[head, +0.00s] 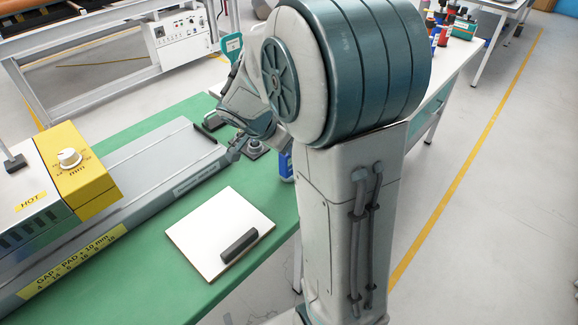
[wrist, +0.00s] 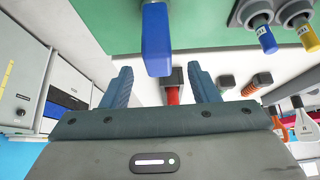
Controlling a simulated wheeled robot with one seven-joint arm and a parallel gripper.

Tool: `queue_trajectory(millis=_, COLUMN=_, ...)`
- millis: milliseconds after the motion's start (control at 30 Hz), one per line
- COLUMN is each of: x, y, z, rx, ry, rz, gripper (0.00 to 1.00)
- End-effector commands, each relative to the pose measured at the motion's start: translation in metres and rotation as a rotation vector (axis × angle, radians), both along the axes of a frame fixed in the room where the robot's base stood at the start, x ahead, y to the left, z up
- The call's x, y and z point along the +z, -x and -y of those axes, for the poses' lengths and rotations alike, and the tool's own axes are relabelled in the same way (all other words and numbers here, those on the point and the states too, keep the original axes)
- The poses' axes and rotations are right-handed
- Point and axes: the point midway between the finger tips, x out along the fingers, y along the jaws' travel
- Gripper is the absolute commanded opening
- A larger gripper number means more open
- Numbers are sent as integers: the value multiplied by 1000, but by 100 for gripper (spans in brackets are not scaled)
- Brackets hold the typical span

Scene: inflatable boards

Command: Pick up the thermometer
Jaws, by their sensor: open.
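A blue upright block-like object (wrist: 157,42) with a grey top shows in the wrist view, just beyond the fingertips and roughly centred between them. It may be the thermometer, but I cannot read any display on it. In the head view a blue piece with a pale label (head: 286,165) shows at the green table's edge, partly hidden by my arm. My gripper (wrist: 160,72) is open, one finger on each side, with nothing held. In the head view my arm hides most of the gripper.
A white board (head: 205,232) with a dark bar (head: 239,246) lies on the green table (head: 150,270). A long grey machine (head: 130,195) and a yellow-fronted box marked HOT (head: 80,165) stand at left. The wrist view shows blue-tipped (wrist: 265,38) and yellow-tipped (wrist: 306,35) fittings.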

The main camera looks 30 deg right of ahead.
Motion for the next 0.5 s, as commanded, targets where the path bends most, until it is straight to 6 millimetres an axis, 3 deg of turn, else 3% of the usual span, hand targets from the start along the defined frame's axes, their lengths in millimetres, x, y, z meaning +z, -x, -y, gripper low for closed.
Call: queue_trajectory(millis=500, x=-45, y=-9, z=28, rx=0, ry=0, rz=-2, gripper=55)
